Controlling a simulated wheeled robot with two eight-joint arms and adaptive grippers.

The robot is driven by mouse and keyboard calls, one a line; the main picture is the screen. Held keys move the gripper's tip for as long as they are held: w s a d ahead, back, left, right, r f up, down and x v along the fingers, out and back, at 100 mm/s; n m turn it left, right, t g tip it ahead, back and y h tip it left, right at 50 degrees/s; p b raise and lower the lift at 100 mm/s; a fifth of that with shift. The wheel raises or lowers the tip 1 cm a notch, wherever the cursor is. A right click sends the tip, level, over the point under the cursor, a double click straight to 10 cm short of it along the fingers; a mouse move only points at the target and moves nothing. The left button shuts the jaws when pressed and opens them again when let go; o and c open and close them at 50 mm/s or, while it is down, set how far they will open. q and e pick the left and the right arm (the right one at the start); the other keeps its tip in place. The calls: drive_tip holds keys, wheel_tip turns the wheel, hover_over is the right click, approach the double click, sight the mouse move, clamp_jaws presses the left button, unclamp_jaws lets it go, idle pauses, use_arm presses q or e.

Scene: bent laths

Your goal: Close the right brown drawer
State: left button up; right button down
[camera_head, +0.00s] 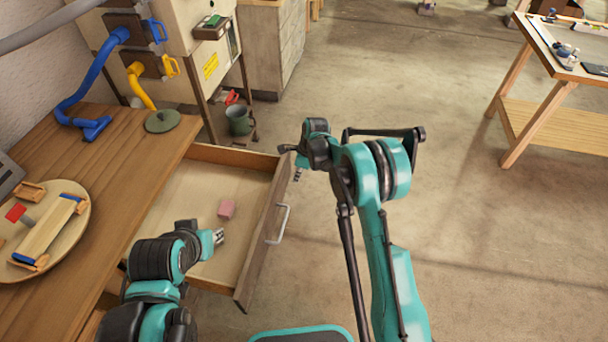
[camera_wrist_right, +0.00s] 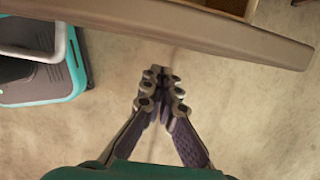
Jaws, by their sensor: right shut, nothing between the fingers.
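The brown drawer (camera_head: 258,235) stands pulled out from the wooden workbench, with a silver handle (camera_head: 283,224) on its front. A pink block (camera_head: 227,209) lies inside it. My right gripper (camera_head: 298,174) is beside the far end of the drawer front, on its outer side, partly hidden by its own wrist. In the right wrist view the right gripper (camera_wrist_right: 162,76) is shut and empty, with the drawer front (camera_wrist_right: 190,27) crossing just beyond the fingertips; contact cannot be told. My left gripper (camera_head: 218,237) is over the drawer's interior; its fingers are too small to judge.
The workbench top (camera_head: 150,150) holds a round wooden board (camera_head: 75,240) with parts on it, at the left. A grey-green bucket (camera_head: 239,120) stands on the floor behind the drawer. Another table (camera_head: 550,125) is at the far right. The floor between is open.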

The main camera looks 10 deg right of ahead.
use_arm(q)
drive_tip(key=shift+f, duration=0.4)
use_arm(e)
drive_tip(key=shift+w+a, duration=0.15)
drive_tip(key=shift+a, duration=0.4)
drive_tip(key=shift+w+a, duration=0.15)
drive_tip(key=shift+a, duration=0.35)
drive_tip(key=shift+a, duration=0.1)
